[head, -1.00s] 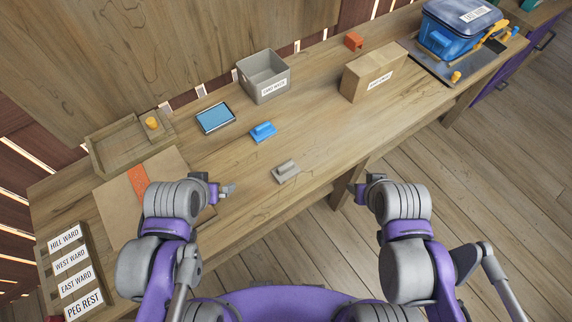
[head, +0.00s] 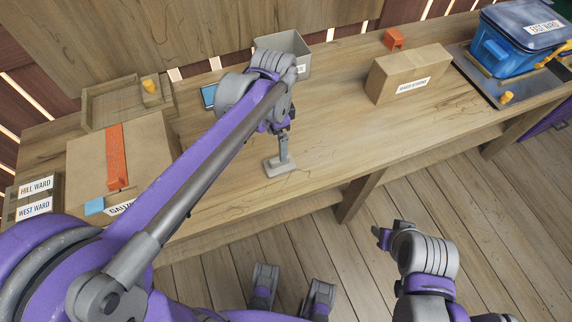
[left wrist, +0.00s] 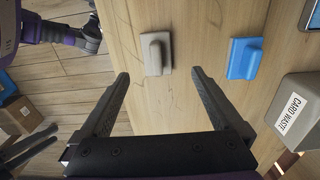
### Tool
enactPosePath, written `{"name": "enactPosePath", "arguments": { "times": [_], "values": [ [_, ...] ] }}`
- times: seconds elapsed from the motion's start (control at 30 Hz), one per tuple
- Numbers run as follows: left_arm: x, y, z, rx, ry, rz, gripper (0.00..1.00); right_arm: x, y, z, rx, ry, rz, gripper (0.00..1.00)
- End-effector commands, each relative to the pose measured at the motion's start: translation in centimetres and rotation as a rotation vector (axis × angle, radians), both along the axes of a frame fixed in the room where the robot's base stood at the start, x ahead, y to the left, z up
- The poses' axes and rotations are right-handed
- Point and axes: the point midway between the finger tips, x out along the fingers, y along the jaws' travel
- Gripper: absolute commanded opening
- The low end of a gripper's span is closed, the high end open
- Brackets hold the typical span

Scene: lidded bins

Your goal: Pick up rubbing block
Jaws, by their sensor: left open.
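A grey block with a raised grip (head: 279,168) lies flat on the bench near its front edge. It also shows in the left wrist view (left wrist: 155,57), beyond the fingertips and roughly between them. A similar blue block (left wrist: 245,58) lies to its right in that view; my left arm hides it in the head view. I cannot tell by name which one is the rubbing block. My left gripper (head: 284,149) is open and empty, over the grey block; its spread fingers show in the wrist view (left wrist: 160,75). My right gripper (head: 383,238) hangs off the bench's front; its jaws are unclear.
A grey bin (head: 296,50), labelled card waste in the wrist view (left wrist: 303,105), stands behind my left arm. A cardboard box (head: 410,74) stands right of it. A blue lidded bin (head: 510,45) is at far right. The bench right of the grey block is clear.

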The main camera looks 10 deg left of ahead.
Motion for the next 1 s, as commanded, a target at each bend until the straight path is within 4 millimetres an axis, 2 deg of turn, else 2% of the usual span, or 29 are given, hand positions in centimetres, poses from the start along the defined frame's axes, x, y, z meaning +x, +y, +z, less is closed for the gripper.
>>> {"name": "enactPosePath", "arguments": {
  "times": [0.2,0.43,0.7,1.0],
  "values": [
    [0.0,0.0,-3.4,0.0,-0.001,0.002,1.0,-0.1,0.0,-0.4,0.0,0.001,0.0,0.48],
    [-0.1,-0.3,-5.2,-0.001,-0.002,0.002,1.0,-0.1,0.0,-0.6,0.0,0.002,0.0,0.48],
    [-0.4,-0.8,-9.0,-0.001,-0.003,0.003,1.0,-0.1,0.0,-1.0,0.0,0.003,0.0,0.48],
    [-0.4,-0.8,-9.5,-0.001,-0.003,0.004,1.0,-0.1,0.0,-1.0,0.0,0.003,0.0,0.48]
  ]
}}
